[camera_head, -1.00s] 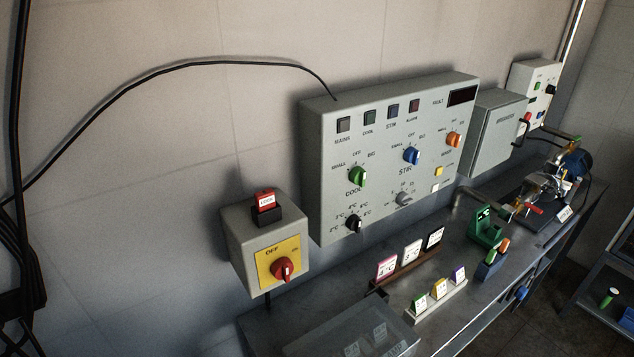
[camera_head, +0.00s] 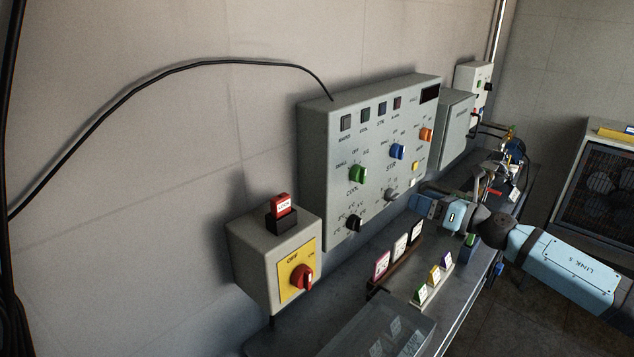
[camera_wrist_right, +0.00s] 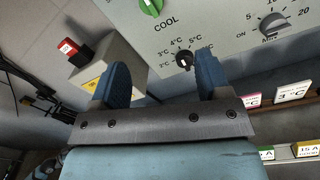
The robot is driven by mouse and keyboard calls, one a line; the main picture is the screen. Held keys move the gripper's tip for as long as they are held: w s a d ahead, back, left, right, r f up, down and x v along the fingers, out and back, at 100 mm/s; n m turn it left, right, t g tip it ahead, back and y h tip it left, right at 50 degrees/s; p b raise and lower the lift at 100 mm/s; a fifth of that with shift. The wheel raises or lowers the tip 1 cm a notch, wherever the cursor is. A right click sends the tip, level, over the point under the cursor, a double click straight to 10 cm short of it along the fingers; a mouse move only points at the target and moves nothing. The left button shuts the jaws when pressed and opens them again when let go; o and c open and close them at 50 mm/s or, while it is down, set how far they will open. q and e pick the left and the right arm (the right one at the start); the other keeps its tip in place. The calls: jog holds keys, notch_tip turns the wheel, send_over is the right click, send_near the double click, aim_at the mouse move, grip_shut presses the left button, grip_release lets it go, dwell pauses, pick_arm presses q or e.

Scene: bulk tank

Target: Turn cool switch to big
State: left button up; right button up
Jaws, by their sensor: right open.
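The green COOL switch (camera_head: 357,173) is a knob on the grey control panel (camera_head: 322,205), with SMALL, OFF and BIG marked around it. Its handle looks about upright; the exact setting is too small to read. In the right wrist view the green knob (camera_wrist_right: 150,6) is cut off by the top edge. My right gripper (camera_head: 418,201) is in front of the panel's lower right, right of the green knob and apart from it. In its wrist view the two blue fingers (camera_wrist_right: 162,65) stand wide apart with nothing between them. My left gripper is not in view.
A black temperature knob (camera_head: 354,223) sits below the green one, with blue (camera_head: 397,152) and orange (camera_head: 425,134) knobs to the right. A grey box with a red switch (camera_head: 302,278) juts out at lower left. Small signs (camera_head: 400,248) stand on the metal bench.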

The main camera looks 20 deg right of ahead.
aim_at(364, 183)
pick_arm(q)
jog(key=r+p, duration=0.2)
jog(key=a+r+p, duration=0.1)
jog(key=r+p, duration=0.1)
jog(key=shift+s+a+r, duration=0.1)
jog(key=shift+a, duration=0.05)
pick_arm(e)
jog(key=shift+n+y, duration=0.3)
jog(key=shift+n, duration=0.6)
jog(key=x, duration=0.5)
jog(key=r+x, duration=0.1)
jog(key=x, duration=0.9)
jog(key=shift+w+a+r, duration=0.2)
jog(key=shift+w+a, duration=0.05)
jog(key=shift+a, duration=0.1)
jog(key=shift+c, duration=0.4)
jog(key=c, duration=0.8)
jog(key=shift+c, duration=0.2)
